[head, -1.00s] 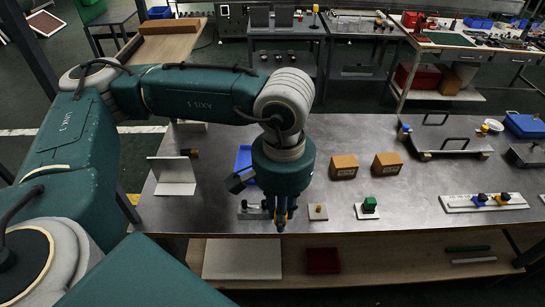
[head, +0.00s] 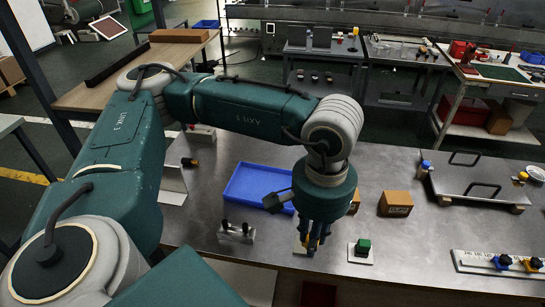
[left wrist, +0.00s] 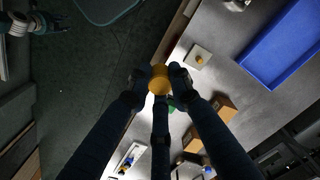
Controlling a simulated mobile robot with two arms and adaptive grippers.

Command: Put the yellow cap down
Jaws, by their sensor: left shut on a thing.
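My left gripper (head: 314,247) points down near the front edge of the grey table. It is shut on the yellow cap (left wrist: 159,80), which shows between its fingertips in the left wrist view. In the head view the fingers mostly hide the cap. A pale square plate (left wrist: 206,50) with a small yellowish peg (left wrist: 199,60) lies beside the cap in the wrist view. In the head view this plate (head: 299,248) is partly hidden behind the gripper. What looks like my right gripper (left wrist: 38,22) shows at the wrist view's upper left; its jaws are unclear.
A green cap (head: 364,245) stands on a pale plate to the right. A blue tray (head: 232,191) lies behind, left of the gripper. A metal fixture with black knobs (head: 236,235) stands left. Cardboard boxes (head: 396,203) and a handled plate (head: 470,181) are farther right.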

